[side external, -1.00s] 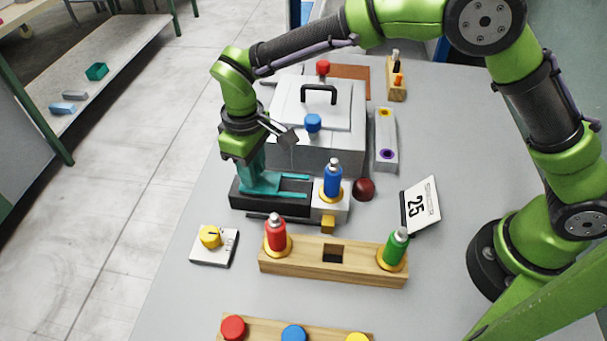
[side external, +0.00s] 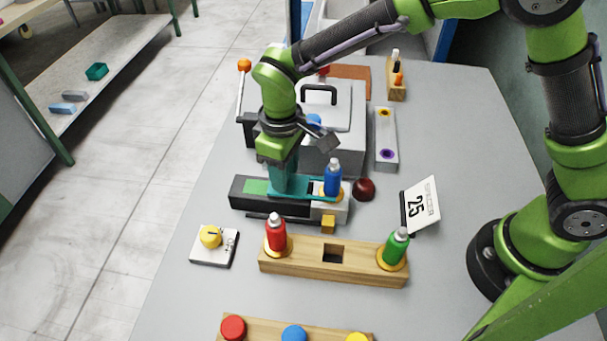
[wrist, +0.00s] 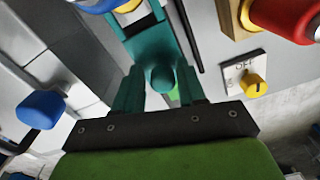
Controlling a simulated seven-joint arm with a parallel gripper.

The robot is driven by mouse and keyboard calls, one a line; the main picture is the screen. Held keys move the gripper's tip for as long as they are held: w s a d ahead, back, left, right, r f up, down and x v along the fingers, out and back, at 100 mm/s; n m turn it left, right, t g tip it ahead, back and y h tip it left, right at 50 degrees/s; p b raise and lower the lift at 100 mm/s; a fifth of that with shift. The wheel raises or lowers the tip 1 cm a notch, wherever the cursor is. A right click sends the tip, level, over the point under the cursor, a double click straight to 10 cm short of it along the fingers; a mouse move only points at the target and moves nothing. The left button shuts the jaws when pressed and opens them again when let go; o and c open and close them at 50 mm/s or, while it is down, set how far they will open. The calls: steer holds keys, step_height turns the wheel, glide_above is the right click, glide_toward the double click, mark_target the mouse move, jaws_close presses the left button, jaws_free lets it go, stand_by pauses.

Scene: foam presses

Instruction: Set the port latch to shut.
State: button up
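The port latch (side external: 308,194) is a teal forked slide on a black base (side external: 240,198). Its prongs reach right to the yellow collar around the blue canister (side external: 333,178), which stands upright on a pale block. A green patch (side external: 255,187) shows on the base left of the slide. My gripper (side external: 283,190) is down at the slide. In the wrist view, its fingers (wrist: 160,90) sit on both sides of the slide's round teal knob (wrist: 162,77) and appear closed on it. I cannot tell exactly how far the prongs pass around the collar.
A wooden rack (side external: 305,260) in front holds red (side external: 276,235) and green (side external: 396,246) canisters. A yellow dial (side external: 210,236) stands front left. A grey lidded box (side external: 335,95) is close behind the arm. A dark red dome (side external: 364,189) and a card marked 25 (side external: 421,205) are right.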

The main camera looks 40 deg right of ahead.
steer(key=shift+o, duration=1)
step_height(320, 180, up, 17)
steer(key=shift+f, duration=0.1)
steer(key=s+d+m+t+y, duration=0.1)
steer(key=s+d+m+t, duration=0.2)
steer(key=d, duration=0.7)
steer(key=s+d+m+t+y, duration=0.1)
steer(key=s+d+m+t, duration=0.3)
steer(key=s+d+m, duration=0.3)
steer(key=s+d, duration=0.4)
